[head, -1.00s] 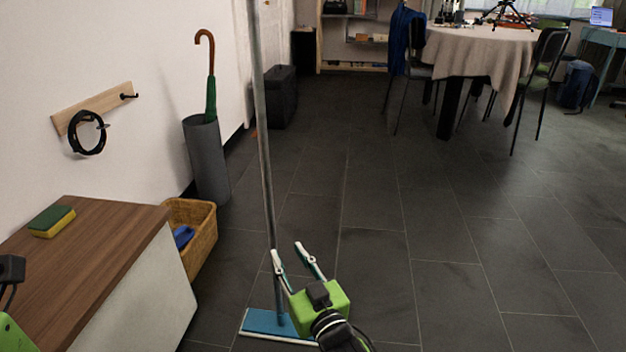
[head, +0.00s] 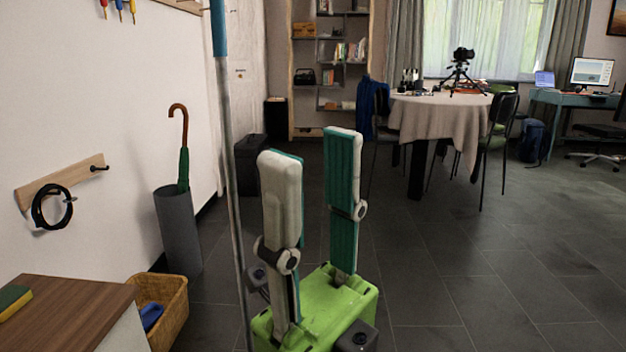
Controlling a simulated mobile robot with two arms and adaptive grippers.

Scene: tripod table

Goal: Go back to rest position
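My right gripper (head: 312,150) is large in the foreground, green with two pale, teal-padded fingers pointing up. The fingers stand apart with nothing between them. A mop's grey pole (head: 232,185) with a blue upper grip (head: 218,28) stands just left of the gripper, tilted slightly, apart from the fingers as far as I can see. The mop's head is out of view below. My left gripper is not in view.
At left are a wooden-topped cabinet (head: 65,307), a wicker basket (head: 172,310) and a grey umbrella stand (head: 178,230). A clothed round table (head: 440,125) with chairs stands farther back. The dark tiled floor (head: 470,270) at right is clear.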

